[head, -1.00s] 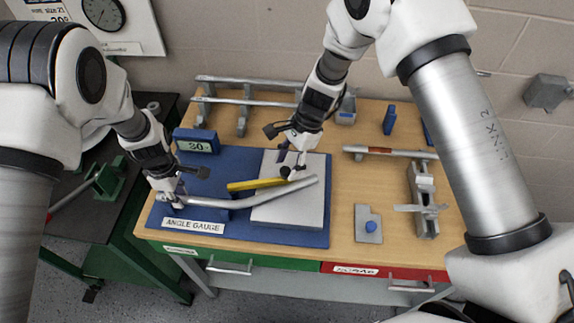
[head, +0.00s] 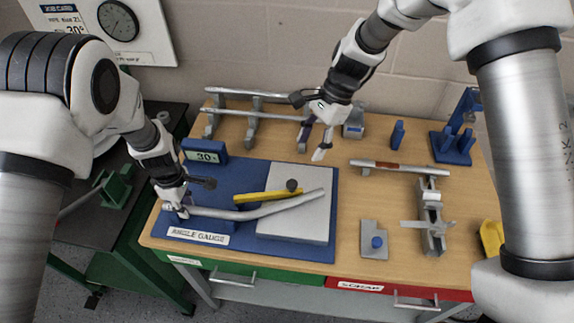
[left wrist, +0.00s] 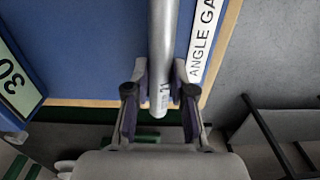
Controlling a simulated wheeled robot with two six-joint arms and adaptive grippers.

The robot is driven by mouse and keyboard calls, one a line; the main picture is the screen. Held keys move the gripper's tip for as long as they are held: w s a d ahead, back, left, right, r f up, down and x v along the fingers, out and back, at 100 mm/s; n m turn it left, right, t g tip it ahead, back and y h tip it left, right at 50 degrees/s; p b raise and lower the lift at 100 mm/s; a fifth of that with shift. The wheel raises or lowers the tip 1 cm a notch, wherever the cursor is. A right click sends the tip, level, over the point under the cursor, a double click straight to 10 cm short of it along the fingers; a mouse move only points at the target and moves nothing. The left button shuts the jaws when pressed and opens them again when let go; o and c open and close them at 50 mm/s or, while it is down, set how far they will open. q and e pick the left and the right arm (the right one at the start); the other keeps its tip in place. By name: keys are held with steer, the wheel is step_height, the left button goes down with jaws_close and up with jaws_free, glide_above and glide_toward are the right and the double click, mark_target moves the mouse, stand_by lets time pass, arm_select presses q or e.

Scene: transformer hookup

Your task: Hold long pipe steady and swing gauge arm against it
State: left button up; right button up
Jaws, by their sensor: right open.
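The long grey pipe (head: 225,213) lies across the blue angle gauge board (head: 215,180), its bent right part over a pale plate (head: 318,225). My left gripper (head: 178,209) is shut on its left end; the left wrist view shows the pipe (left wrist: 162,45) between both fingers (left wrist: 160,95). The yellow gauge arm (head: 262,198) lies just behind the pipe's bend, with a black knob (head: 292,185) near its right end. I cannot tell whether arm and pipe touch. My right gripper (head: 311,152) is open and empty, behind and above the plate, apart from the knob. The display (head: 206,157) reads about 30.
Pipes lie on a rack (head: 252,115) at the back. Another pipe (head: 395,167), a metal fixture (head: 431,220) and a plate with a blue knob (head: 375,242) are to the right. A blue stand (head: 455,145) is at the back right. Bare wood lies between them.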

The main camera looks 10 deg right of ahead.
arm_select(q)
steer(key=o, duration=0.4)
steer(key=shift+o, duration=0.2)
step_height(320, 180, up, 12)
